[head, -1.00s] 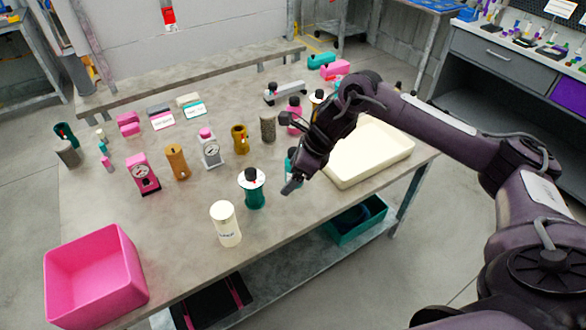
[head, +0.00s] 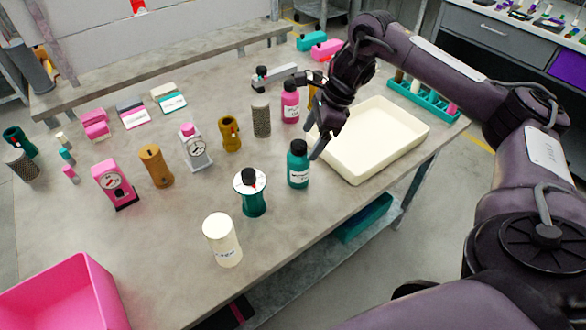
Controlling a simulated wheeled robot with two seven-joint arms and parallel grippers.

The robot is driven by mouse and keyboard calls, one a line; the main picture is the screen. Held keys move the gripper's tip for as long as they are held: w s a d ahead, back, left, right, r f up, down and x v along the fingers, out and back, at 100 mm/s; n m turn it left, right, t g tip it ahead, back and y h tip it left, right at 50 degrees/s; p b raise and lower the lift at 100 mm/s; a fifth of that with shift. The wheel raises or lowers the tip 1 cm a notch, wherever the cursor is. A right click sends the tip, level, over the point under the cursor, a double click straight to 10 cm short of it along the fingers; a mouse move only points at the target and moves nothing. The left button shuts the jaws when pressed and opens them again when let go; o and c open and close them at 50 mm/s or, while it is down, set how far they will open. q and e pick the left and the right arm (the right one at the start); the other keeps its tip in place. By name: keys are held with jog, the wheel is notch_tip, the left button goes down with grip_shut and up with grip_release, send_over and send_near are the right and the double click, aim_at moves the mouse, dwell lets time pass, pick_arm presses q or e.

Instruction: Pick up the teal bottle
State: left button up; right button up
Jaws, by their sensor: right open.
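The teal bottle (head: 298,166), with a black cap and a white label, stands upright on the grey table (head: 170,230), left of the cream tray. My right gripper (head: 312,118) is open, just above and behind the bottle. One finger hangs close to the bottle's right side; I cannot tell whether it touches. The bottle shows almost whole. My left gripper is not in view.
A teal pump-like part with a white disc (head: 252,192) and a cream canister (head: 222,240) stand in front. A pink bottle (head: 290,102) and a grey cylinder (head: 261,120) stand behind. The cream tray (head: 400,160) is to the right, a pink bin (head: 70,295) at front left.

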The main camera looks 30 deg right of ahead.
aim_at(298, 157)
jog(key=shift+w+f, duration=0.35)
jog(key=shift+f, duration=0.3)
jog(key=shift+w+a+f+b, duration=0.15)
jog(key=shift+w+f+b, duration=0.05)
jog(key=shift+f+b, duration=0.15)
jog(key=shift+a+f, duration=0.3)
jog(key=shift+f, duration=0.4)
jog(key=x, duration=0.2)
jog(key=p+x, duration=0.1)
jog(key=x, duration=0.1)
jog(key=shift+w+f, duration=0.1)
jog(key=shift+w, duration=0.15)
jog(key=shift+w+a+f, duration=0.1)
jog(key=shift+f, duration=0.25)
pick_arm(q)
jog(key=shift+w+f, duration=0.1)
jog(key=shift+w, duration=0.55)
pick_arm(e)
jog(key=c, duration=1.2)
jog(key=shift+c, duration=0.4)
